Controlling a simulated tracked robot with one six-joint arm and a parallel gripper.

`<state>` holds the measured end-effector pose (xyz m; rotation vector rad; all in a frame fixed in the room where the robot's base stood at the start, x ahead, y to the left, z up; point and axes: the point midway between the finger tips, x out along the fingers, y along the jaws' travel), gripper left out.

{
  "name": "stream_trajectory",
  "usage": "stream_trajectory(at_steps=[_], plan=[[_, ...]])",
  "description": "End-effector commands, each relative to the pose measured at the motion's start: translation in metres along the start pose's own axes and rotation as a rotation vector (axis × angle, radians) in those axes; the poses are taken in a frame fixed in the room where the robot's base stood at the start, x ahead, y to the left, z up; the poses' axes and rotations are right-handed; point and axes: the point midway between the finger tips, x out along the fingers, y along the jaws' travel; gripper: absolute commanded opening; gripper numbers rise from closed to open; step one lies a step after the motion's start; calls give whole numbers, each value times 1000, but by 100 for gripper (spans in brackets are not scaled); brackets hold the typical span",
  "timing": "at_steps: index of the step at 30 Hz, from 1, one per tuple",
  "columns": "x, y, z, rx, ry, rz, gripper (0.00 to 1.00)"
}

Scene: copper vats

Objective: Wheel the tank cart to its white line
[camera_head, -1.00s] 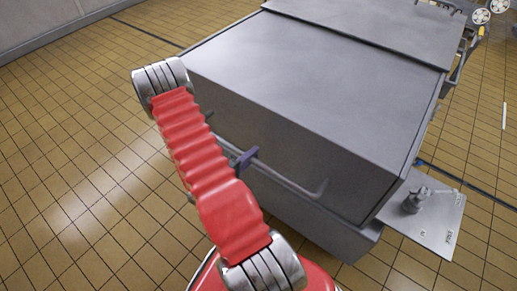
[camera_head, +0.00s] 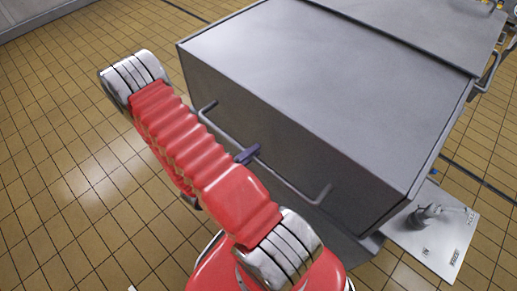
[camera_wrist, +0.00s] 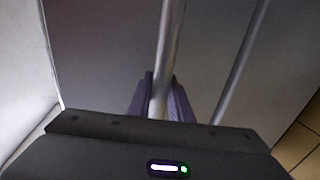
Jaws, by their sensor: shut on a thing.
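The tank cart (camera_head: 330,90) is a large grey metal box with a flat top, and it fills the upper right of the head view. A grey bar handle (camera_head: 292,186) runs along its near side. My gripper (camera_head: 247,154) is at the middle of this handle, its dark purple fingers showing beside my red arm. In the wrist view my gripper (camera_wrist: 161,98) has a finger on either side of the handle bar (camera_wrist: 168,45) and is shut on it. A small white mark (camera_head: 131,289) shows at the bottom edge of the head view; I cannot tell whether it is the line.
A flat metal plate (camera_head: 450,258) with a small upright fitting (camera_head: 424,215) lies at the cart's right side. A dark strip (camera_head: 480,181) crosses the floor beyond it. Open tan tiled floor (camera_head: 60,180) lies to the left, with a wall (camera_head: 30,14) at the far left.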

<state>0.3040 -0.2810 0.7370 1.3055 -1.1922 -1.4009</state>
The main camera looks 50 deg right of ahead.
Motion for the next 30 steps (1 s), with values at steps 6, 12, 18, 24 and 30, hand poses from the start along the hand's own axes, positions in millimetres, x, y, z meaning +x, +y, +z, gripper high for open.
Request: stream_trajectory(at_steps=[6, 12, 18, 24, 30], plan=[[-5, -10, 0, -7, 3, -24, 0], [-6, -10, 0, -8, 4, -24, 0], [-7, -10, 0, -8, 5, -24, 24], [-8, -9, -1, -7, 7, -21, 37], [-8, -8, -2, -5, 8, -19, 37]])
